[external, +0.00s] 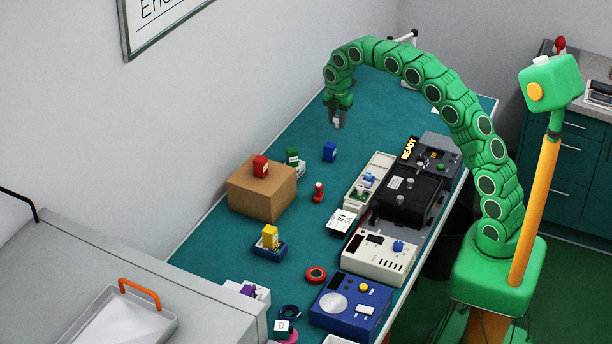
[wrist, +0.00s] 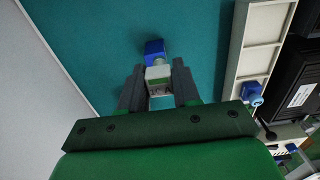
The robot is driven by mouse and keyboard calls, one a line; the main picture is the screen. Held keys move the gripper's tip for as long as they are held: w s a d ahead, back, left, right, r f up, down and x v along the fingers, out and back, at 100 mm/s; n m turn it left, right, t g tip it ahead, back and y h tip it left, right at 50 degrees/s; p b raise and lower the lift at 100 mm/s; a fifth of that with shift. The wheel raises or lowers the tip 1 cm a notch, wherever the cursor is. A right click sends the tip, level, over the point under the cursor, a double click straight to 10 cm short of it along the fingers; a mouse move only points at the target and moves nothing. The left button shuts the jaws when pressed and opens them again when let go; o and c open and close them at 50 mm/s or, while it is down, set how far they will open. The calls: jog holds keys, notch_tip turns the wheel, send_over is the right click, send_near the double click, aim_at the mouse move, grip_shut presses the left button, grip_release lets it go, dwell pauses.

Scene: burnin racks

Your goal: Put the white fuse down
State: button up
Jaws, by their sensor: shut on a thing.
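My gripper (external: 337,118) hangs fingers-down over the far end of the teal table, near the wall side. In the wrist view, my gripper (wrist: 158,84) is shut on the white fuse (wrist: 158,73), a pale block between its two dark fingers. In the external view the fuse is mostly hidden by the fingers, and its height above the table is hard to tell. A blue fuse (external: 329,152) stands on the table nearer the external camera; in the wrist view this blue block (wrist: 154,47) shows just beyond the white fuse.
A cardboard box (external: 262,190) with a red fuse (external: 261,166) on top stands by the wall. A green block (external: 292,155) and a small red item (external: 318,192) are nearby. A divided white tray (external: 376,170) and a black unit (external: 408,194) line the right side.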

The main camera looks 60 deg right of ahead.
jog(key=shift+w+d+f, duration=0.5)
jog(key=shift+w+f, duration=0.85)
jog(key=shift+w, duration=0.4)
jog(key=shift+w+d+f, duration=0.45)
jog(key=shift+w+f, duration=0.9)
jog(key=shift+w, duration=0.45)
jog(key=shift+w+d+f, duration=0.5)
jog(key=shift+w+f, duration=0.85)
jog(key=shift+w, duration=0.4)
jog(key=shift+f, duration=0.1)
jog(key=shift+w+f, duration=0.35)
jog(key=shift+f, duration=1.45)
jog(key=shift+f, duration=0.1)
jog(key=o, duration=1)
jog(key=shift+o, duration=0.2)
